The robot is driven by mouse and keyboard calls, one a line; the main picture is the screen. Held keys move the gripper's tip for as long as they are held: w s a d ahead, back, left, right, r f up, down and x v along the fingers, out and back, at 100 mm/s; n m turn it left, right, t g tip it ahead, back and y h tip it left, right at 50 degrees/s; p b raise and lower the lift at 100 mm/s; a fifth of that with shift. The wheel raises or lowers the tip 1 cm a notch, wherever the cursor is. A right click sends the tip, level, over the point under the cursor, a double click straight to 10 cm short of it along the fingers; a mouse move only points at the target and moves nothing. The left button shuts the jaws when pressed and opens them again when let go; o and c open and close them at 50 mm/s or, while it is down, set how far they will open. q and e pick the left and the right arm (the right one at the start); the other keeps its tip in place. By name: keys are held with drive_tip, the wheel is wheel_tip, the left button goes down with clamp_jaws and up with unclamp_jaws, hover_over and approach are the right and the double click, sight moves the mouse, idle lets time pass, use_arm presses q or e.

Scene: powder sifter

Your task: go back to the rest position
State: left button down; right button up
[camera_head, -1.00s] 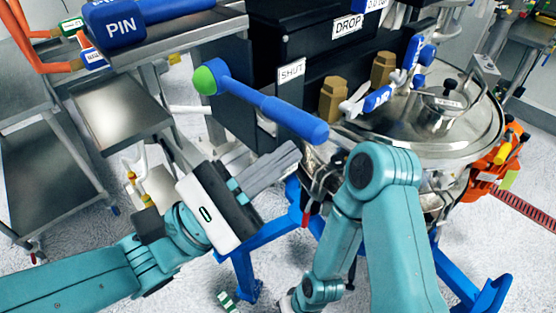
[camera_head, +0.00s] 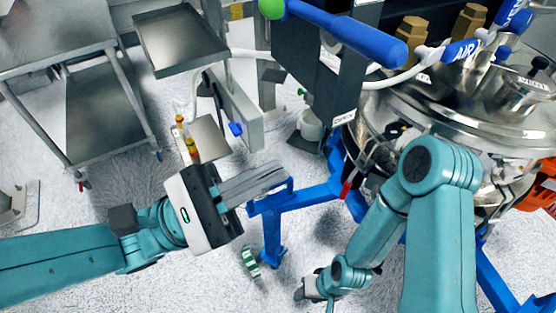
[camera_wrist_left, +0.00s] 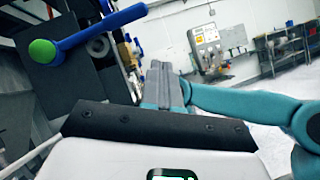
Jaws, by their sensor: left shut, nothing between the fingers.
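My left gripper (camera_head: 280,175) reaches in from the left in the head view. Its grey fingers are together with nothing between them, over the floor and the blue stand. In the left wrist view its fingers (camera_wrist_left: 160,82) also lie side by side. My right arm stands at the right in the head view, in front of the sifter. Its lower end is near the floor at the bottom, and its fingers cannot be made out.
The steel sifter (camera_head: 470,125) sits on a blue frame (camera_head: 272,240) at the right. A blue lever with a green knob (camera_head: 345,35) sticks out above my left gripper; it also shows in the wrist view (camera_wrist_left: 95,30). A steel cart (camera_head: 105,120) stands at left. A green-and-white item (camera_head: 250,262) lies on the floor.

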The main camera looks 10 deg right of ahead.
use_arm(q)
drive_tip(key=shift+f, duration=0.1)
idle(0.4)
drive_tip(key=s+a+f+m+g+y, duration=0.15)
drive_tip(key=f+y, duration=0.45)
drive_tip(key=f, duration=0.9)
drive_tip(key=s+a+f+g+y, duration=0.1)
drive_tip(key=s+f+g+y, duration=0.15)
drive_tip(key=f+y, duration=0.9)
drive_tip(key=w+a+f+m+t+y, duration=0.1)
drive_tip(key=a+f+m, duration=0.3)
drive_tip(key=f, duration=0.8)
drive_tip(key=w+a+f+m+t+y+p, duration=0.1)
drive_tip(key=a+f+m, duration=0.3)
drive_tip(key=f, duration=0.9)
drive_tip(key=a+t, duration=0.1)
drive_tip(key=a, duration=0.2)
drive_tip(key=shift+a+t, duration=0.3)
drive_tip(key=shift+w, duration=0.1)
